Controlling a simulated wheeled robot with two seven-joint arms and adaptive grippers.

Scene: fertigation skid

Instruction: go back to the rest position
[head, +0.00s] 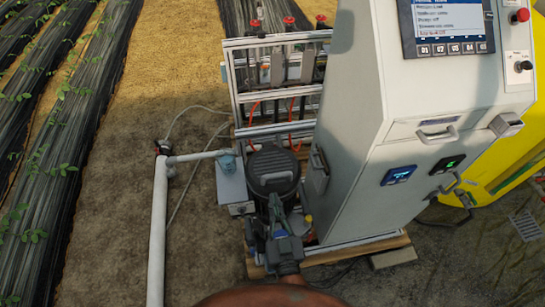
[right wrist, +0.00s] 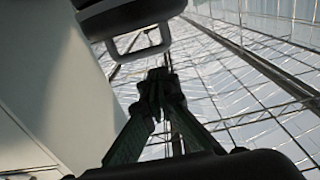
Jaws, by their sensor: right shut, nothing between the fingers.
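My right gripper (head: 277,212) shows low in the middle of the head view, in front of the dark round-topped pump unit (head: 272,168) and left of the grey cabinet (head: 357,180). It is shut and holds nothing. In the right wrist view its dark green fingers (right wrist: 160,88) come together at the tips. They appear against the greenhouse roof, below a pale handle (right wrist: 145,45); I cannot tell whether they are near it in depth. My left gripper is not in view.
A metal frame (head: 235,85) with red-topped dosing parts stands behind the pump. A yellow tank (head: 505,160) is at the right. Bare soil (head: 110,180) lies open at the left.

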